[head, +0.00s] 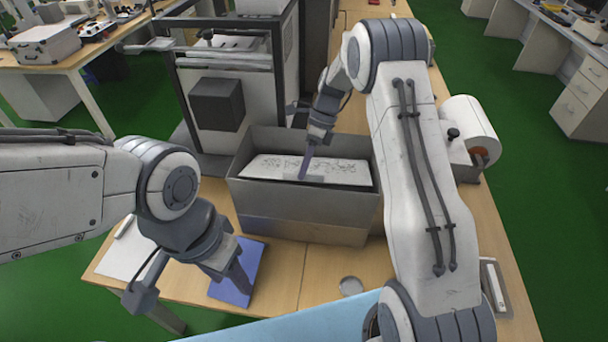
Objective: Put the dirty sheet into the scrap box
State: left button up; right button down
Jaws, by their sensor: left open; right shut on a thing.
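The dirty sheet (342,170) is white with dark scribbled marks. It lies spread inside the open grey scrap box (300,213), below the rim, in the middle of the table. My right gripper (304,176) reaches down into the box from above and is shut on the sheet near its left-middle part. The fingertips are small in this view. My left gripper (242,287) is open and empty, low over a blue pad or booklet (252,262) in front of the box's left side.
A machine with a dark block on its front (217,104) stands behind the box on the left. A white roll (470,130) is at the right. A round clear dish (351,286) lies at the front. A white sheet (120,252) lies at the left edge.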

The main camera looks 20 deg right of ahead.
notch_tip(320, 180, down, 2)
jog(key=shift+f+p, duration=0.2)
jog(key=shift+p, duration=0.2)
jog(key=shift+f, duration=0.4)
jog(key=shift+f, duration=0.1)
jog(key=shift+f, duration=0.55)
jog(key=c, duration=1.1)
grip_release()
jog(key=shift+r, duration=0.1)
